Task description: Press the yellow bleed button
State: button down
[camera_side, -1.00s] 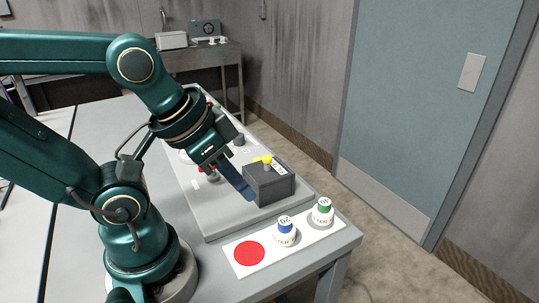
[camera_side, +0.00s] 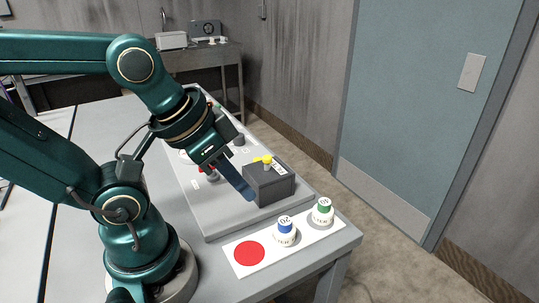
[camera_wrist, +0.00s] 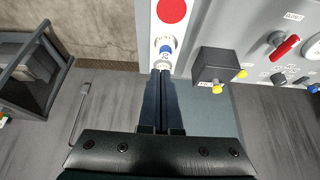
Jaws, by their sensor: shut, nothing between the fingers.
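I cannot tell for sure which is the bleed button. My gripper (camera_side: 249,196) is shut and empty, its blue fingers angled down beside the box's left side in the side view. In the wrist view the fingertips (camera_wrist: 161,74) are apart from the yellow parts.
A white strip (camera_side: 236,262) in front of the panel carries a red disc (camera_side: 249,253), a blue-capped bottle (camera_side: 285,231) and a green-capped bottle (camera_side: 322,211). A red-handled control (camera_wrist: 286,46) and other fittings sit farther along the panel. A door (camera_side: 424,120) stands behind.

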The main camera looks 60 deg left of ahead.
dwell(0.4)
jog(key=w+d+r+n+t+h, duration=0.1)
jog(key=w+d+r+n+h, duration=0.25)
jog(key=w+n, duration=0.35)
jog(key=w+a+r+n+t, duration=0.2)
jog(key=w+a+n, duration=0.6)
jog(key=n, duration=0.1)
jog(key=a+f+n+y, duration=0.2)
jog(key=a+n, duration=0.4)
jog(key=a, duration=0.4)
jog(key=a+f+n+y, duration=0.2)
jog(key=a+f+n, duration=0.3)
jog(key=a, duration=0.5)
jog(key=shift+s+a+f+n+t, duration=0.2)
jog(key=shift+s+a+n+t, duration=0.2)
jog(key=shift+n, duration=0.2)
jog(key=shift+y, duration=0.25)
jog(key=shift+d+f, duration=0.1)
